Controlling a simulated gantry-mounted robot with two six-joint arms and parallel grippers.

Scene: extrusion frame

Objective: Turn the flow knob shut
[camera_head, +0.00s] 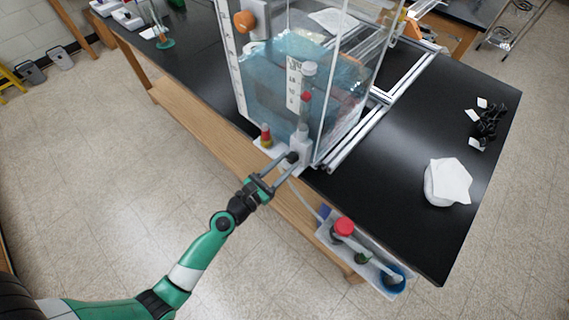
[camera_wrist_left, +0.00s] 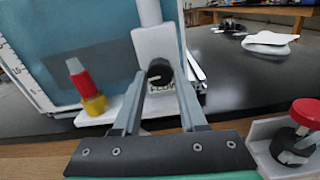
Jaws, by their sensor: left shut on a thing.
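The flow knob (camera_wrist_left: 159,70) is a black round knob with a pale mark on its face, on the front of a white valve block (camera_wrist_left: 152,43) at the tank's lower front. In the head view the knob (camera_head: 293,157) is small and partly covered by the fingers. My left gripper (camera_head: 285,163) reaches it from the front. In the left wrist view its two grey fingers (camera_wrist_left: 160,78) stand on either side of the knob and are shut on it. My right gripper is not in view.
A clear water tank (camera_head: 340,135) stands behind the block. A red-and-yellow fitting (camera_head: 266,136) is left of the knob. A low tray with a red-capped bottle (camera_head: 343,227) hangs at right. A white cloth (camera_head: 447,182) lies on the black bench (camera_head: 400,215).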

